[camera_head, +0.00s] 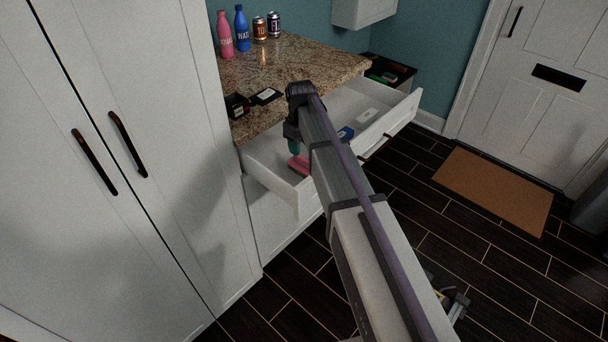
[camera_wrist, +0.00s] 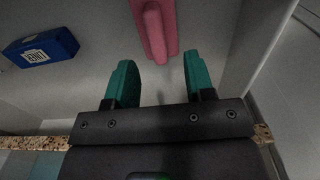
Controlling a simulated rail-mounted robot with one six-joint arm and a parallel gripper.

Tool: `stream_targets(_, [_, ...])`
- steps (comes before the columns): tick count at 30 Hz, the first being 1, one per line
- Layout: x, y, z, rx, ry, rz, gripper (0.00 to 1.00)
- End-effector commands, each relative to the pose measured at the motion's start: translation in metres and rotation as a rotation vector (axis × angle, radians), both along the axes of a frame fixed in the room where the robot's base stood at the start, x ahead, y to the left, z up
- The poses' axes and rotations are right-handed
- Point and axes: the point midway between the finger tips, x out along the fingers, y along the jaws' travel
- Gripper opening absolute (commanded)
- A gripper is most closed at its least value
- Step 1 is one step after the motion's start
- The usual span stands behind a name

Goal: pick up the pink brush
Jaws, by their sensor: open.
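The pink brush (camera_head: 299,165) lies in the open white drawer (camera_head: 268,158), near its front left part, partly hidden by my arm in the head view. In the wrist view the pink brush (camera_wrist: 155,28) lies on the drawer floor, cut off by the top edge. My gripper (camera_wrist: 160,80) has two green fingers, apart and empty, with the brush just beyond and between them. In the head view my gripper (camera_head: 294,147) points down over the drawer beside the brush.
A blue box (camera_wrist: 42,47) lies in the drawer left of the brush in the wrist view. A white item (camera_head: 367,116) lies farther right in the drawer. The granite counter (camera_head: 290,62) overhangs the drawer's back and holds bottles, cans and a black box. Drawer walls stand close around my gripper.

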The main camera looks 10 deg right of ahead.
Motion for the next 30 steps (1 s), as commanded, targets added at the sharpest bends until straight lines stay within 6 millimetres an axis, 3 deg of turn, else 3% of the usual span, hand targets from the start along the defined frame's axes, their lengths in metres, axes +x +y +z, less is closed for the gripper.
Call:
stream_targets(1, [0.000,0.000,-0.009,0.000,0.000,0.000,0.49])
stream_targets(5, [0.000,0.000,-0.009,0.000,0.000,-0.001,0.49])
stream_targets(13, [0.000,-0.003,-0.059,0.000,0.000,-0.001,0.49])
stream_targets(20, [0.000,-0.003,-0.056,0.000,0.000,-0.001,0.49])
stream_targets(30, [0.000,-0.003,-0.056,0.000,0.000,-0.001,0.18])
